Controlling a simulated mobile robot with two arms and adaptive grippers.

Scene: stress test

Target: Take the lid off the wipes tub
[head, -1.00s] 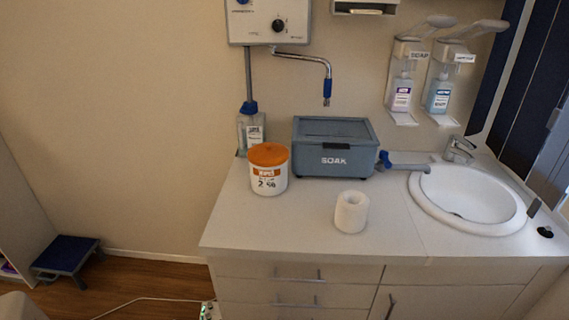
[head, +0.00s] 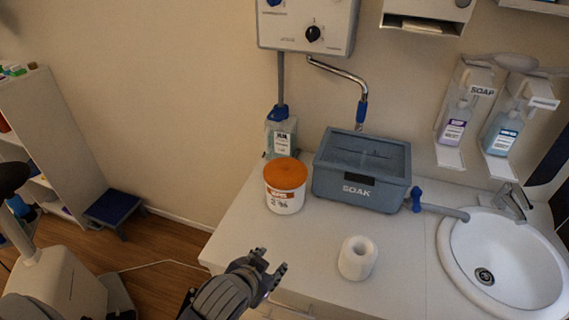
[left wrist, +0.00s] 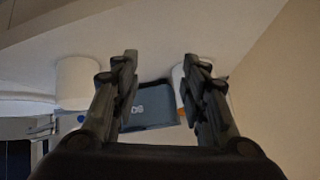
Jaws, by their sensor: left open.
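The wipes tub (head: 284,199) is white and stands upright on the counter, left of the grey SOAK box. Its orange lid (head: 285,173) sits on top of it. My left gripper (head: 273,268) is open and empty near the counter's front edge, in front of the tub and apart from it. In the left wrist view the open fingers (left wrist: 160,62) frame the grey box, and the tub (left wrist: 179,82) is partly hidden behind the right-hand finger. My right gripper is not in view.
The grey SOAK box (head: 345,190) stands right of the tub. A white roll (head: 357,258) stands in front of the box. A bottle (head: 281,135) is behind the tub. A sink (head: 505,262) is at the right. The counter (head: 240,236) is clear left of the roll.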

